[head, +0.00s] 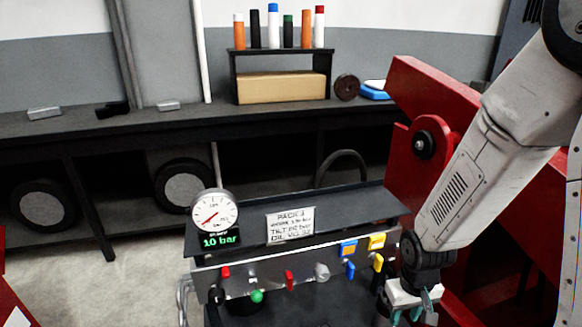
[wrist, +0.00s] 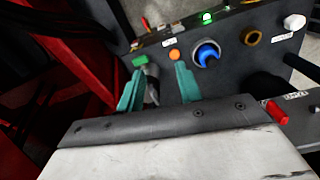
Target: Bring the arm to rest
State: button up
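My arm comes down the right side of the head view. My gripper (head: 418,310) is at its lower end, beside the right end of the control panel (head: 240,284). In the wrist view my gripper (wrist: 160,72) shows two teal fingers standing apart, pointing toward a dark panel face. A grey rounded part (wrist: 152,84) shows between or behind the fingers; I see no grip on it. In the wrist view an orange button (wrist: 175,55) and a blue knob (wrist: 207,53) lie beyond and right of the fingertips.
The panel carries a gauge (head: 213,212), a green "10 bar" display (head: 220,240), red levers (head: 289,280), a green knob (head: 257,296) and yellow levers (head: 377,241). A large red structure (head: 430,90) stands close behind my arm. A workbench (head: 150,123) runs along the back wall.

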jog(key=s+r, duration=0.5)
jog(key=r, duration=0.4)
jog(key=s+r+m, duration=0.1)
jog(key=s+r, duration=0.4)
jog(key=r, duration=0.5)
jog(key=s+r+t, duration=0.1)
jog(key=s+r, duration=0.5)
jog(key=r, duration=0.3)
jog(key=shift+d+r+m, duration=0.15)
jog(key=shift+d+m, duration=0.15)
